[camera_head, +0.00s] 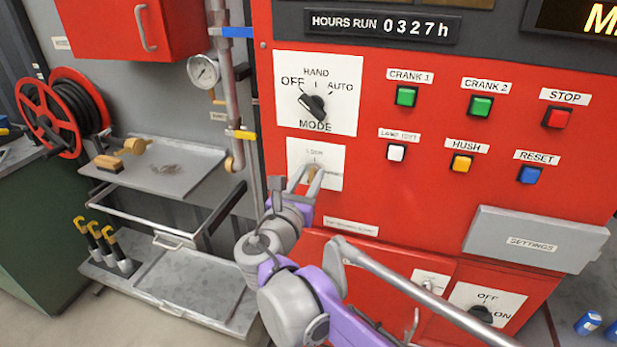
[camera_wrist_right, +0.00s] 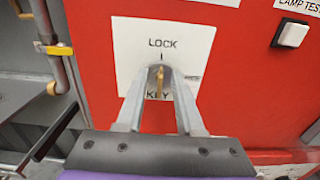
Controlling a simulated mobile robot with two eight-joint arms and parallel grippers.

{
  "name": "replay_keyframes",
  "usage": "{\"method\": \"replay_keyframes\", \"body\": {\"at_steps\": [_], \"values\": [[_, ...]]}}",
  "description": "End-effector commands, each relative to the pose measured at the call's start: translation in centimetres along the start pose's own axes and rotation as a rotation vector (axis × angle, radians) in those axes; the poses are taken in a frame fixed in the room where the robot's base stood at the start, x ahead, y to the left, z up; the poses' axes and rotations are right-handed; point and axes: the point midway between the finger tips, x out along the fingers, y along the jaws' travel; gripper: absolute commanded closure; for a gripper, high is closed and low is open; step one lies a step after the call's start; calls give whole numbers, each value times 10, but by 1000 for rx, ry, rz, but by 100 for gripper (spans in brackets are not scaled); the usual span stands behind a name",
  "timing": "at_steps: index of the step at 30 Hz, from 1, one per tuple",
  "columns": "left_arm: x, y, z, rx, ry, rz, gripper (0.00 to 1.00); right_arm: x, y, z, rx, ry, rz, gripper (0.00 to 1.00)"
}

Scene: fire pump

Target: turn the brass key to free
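The brass key (camera_wrist_right: 160,80) stands in a white plate (camera_wrist_right: 121,40) on the red panel. LOCK is printed above it and KEY below; a small label to its right is too blurred to read. The key looks upright, in line with the LOCK mark. The plate also shows in the head view (camera_head: 330,155). My right gripper (camera_head: 305,177) is at the plate, its two fingers on either side of the key. In the wrist view its fingers (camera_wrist_right: 160,75) appear open, with narrow gaps beside the key. My left gripper is not in view.
Above the plate is the MODE knob (camera_head: 313,106). To its right are several push buttons, the nearest being the white lamp test button (camera_head: 396,153). A pipe with a yellow handle (camera_head: 241,134) runs left of the panel. A grey settings cover (camera_head: 535,240) juts out at lower right.

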Motion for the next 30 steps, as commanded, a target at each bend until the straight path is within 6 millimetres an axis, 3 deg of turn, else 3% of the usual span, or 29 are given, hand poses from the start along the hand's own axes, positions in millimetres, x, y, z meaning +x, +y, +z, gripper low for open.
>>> {"method": "replay_keyframes", "body": {"at_steps": [2,8,22,30], "values": [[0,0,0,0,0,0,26,0,0,0,0,0,0,64],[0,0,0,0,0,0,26,0,0,0,0,0,-1,100],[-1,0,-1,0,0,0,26,0,0,0,12,0,-1,100],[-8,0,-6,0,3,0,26,0,-1,1,120,0,-1,100]]}}
